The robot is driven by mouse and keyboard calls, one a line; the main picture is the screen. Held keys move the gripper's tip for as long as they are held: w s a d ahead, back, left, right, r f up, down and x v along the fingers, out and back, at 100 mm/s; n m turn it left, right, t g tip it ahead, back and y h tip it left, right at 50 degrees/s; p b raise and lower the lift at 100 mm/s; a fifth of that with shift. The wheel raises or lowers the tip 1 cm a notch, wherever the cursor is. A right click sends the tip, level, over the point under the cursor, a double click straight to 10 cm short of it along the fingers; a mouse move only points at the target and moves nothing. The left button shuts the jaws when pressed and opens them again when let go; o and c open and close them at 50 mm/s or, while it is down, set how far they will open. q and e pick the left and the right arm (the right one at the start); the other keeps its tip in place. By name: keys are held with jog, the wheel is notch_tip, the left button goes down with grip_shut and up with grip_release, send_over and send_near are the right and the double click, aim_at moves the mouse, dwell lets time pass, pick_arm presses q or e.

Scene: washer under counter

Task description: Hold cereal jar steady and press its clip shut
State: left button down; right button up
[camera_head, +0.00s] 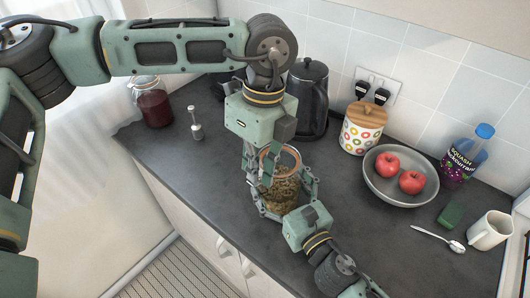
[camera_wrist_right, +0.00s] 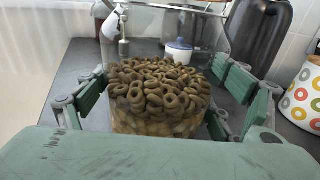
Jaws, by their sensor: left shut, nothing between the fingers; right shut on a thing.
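The cereal jar (camera_head: 285,188) is a clear glass jar of brown rings with an orange band near its top. It stands upright on the dark counter. My right gripper (camera_head: 287,190) reaches in from the front right and is shut around the jar's body; its green fingers flank the jar in the right wrist view, where the brown cereal (camera_wrist_right: 160,90) fills the glass. My left gripper (camera_head: 267,168) points down from above at the jar's upper left side, shut and empty. Whether it touches the jar I cannot tell. The clip is not clearly visible.
A red jar (camera_head: 154,106) and a metal tool (camera_head: 196,124) stand left. A dark kettle (camera_head: 309,85) and a dotted canister (camera_head: 360,135) stand behind. A bowl (camera_head: 400,190) of apples, a bottle (camera_head: 463,158), a spoon (camera_head: 440,238), a green sponge (camera_head: 450,214) and a mug (camera_head: 488,232) are right.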

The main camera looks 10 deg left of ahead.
pick_arm(q)
jog(key=shift+s+a+f+t+h, duration=0.35)
jog(key=shift+s+f+t+h, duration=0.05)
jog(key=shift+s+f+t, duration=0.15)
dwell(0.8)
jog(key=shift+s+a+f, duration=0.25)
jog(key=shift+s+f, duration=0.1)
jog(key=shift+f, duration=0.2)
jog(key=shift+s+a+f, duration=0.25)
jog(key=shift+s+f, duration=0.05)
jog(key=shift+f, duration=0.25)
dwell(0.9)
jog(key=shift+w+d+r, duration=0.4)
jog(key=shift+w, duration=0.2)
